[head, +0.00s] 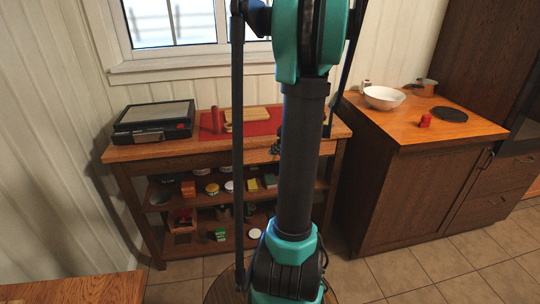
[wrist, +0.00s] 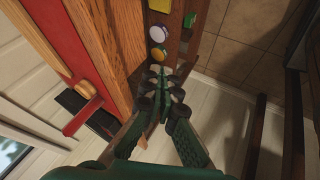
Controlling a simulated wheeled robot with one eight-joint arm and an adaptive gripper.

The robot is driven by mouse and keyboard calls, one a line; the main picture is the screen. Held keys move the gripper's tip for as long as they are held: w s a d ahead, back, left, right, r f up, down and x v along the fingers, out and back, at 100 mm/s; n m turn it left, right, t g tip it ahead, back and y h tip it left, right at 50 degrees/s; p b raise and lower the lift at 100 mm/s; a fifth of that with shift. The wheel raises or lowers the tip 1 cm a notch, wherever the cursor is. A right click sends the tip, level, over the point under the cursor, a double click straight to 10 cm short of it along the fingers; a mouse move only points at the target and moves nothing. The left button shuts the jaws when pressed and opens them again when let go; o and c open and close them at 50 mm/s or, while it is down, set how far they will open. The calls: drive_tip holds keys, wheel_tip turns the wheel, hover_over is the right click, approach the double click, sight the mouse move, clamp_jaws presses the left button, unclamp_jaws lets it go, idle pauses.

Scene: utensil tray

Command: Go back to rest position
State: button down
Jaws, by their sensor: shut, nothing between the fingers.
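My gripper (wrist: 165,78) shows in the wrist view with its green and black fingers brought together and nothing between them. It is in front of the wooden sideboard, beside the edge of its top. In the head view my own arm stands across the middle and mostly hides the gripper. The sideboard top (head: 160,151) bears a red mat (head: 263,129), with a light wooden board (head: 236,126) on it. The red mat also shows at the upper left of the wrist view (wrist: 56,40).
A black case-like appliance (head: 152,134) stands on the sideboard's left end. Shelves below hold several cans and boxes, including a green box (head: 220,234). A counter at right bears a white bowl (head: 384,97), a pot (head: 424,87) and a red object (head: 425,121). Tiled floor lies between.

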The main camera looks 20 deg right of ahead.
drive_tip(key=shift+s+d+r, duration=0.1)
drive_tip(key=shift+s+r, duration=0.1)
drive_tip(key=shift+r, duration=0.1)
